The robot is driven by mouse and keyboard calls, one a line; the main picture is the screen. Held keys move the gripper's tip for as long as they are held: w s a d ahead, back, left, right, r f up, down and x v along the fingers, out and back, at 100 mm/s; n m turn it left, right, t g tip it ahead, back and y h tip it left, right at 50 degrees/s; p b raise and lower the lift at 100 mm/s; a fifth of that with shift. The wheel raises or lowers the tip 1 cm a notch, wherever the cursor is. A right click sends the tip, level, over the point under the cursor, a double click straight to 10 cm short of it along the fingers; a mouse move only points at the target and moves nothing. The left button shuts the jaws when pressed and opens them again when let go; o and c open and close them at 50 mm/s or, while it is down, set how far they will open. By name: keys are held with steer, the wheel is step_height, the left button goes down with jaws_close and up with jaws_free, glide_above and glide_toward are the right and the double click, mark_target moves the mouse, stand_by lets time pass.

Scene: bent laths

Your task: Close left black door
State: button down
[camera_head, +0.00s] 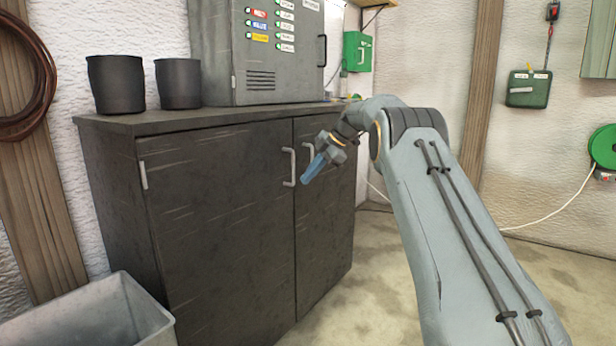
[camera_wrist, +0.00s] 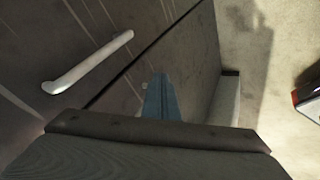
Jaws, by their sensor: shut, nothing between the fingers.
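The left black door (camera_head: 220,225) of the dark cabinet looks flush with the cabinet front in the head view. Its pale vertical handle (camera_head: 289,167) is near its right edge; a handle (camera_wrist: 88,62) also shows at the left of the wrist view. The right door (camera_head: 325,220) lies beside it, with its handle (camera_head: 308,160) partly behind my gripper. My gripper (camera_head: 308,178) is shut and empty, in front of the doors just right of the left handle. Its blue fingers also show in the wrist view (camera_wrist: 161,98). I cannot tell whether they touch a door.
Two dark pots (camera_head: 116,84) and a grey control box (camera_head: 262,50) stand on the cabinet top (camera_head: 200,117). A grey bin (camera_head: 95,312) stands at the lower left before the cabinet. The floor (camera_head: 365,275) right of the cabinet is clear.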

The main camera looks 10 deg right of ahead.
steer(key=d+f+p+v, duration=0.1)
steer(key=d+p+v, duration=0.1)
steer(key=v, duration=1)
steer(key=s+a+f+m+g+h, duration=0.15)
steer(key=s+a, duration=0.25)
steer(key=a, duration=0.4)
steer(key=s+a+m+y, duration=0.1)
steer(key=s+a+m, duration=0.2)
steer(key=a, duration=0.4)
steer(key=s+a+f+m+g+h, duration=0.25)
steer(key=s+a+m, duration=0.25)
steer(key=s+a, duration=0.8)
steer(key=s+f+m+h, duration=0.15)
steer(key=s+f, duration=0.25)
steer(key=s, duration=0.9)
steer(key=s+f+m, duration=0.3)
steer(key=s+f, duration=0.1)
steer(key=s, duration=0.8)
steer(key=s+f+m+h, duration=0.15)
steer(key=s+f, duration=0.25)
steer(key=s, duration=0.9)
steer(key=d+r+m+p, duration=0.5)
steer(key=d+r+p, duration=1)
steer(key=p, duration=0.9)
steer(key=shift+s+r, duration=0.5)
steer(key=shift+r, duration=0.55)
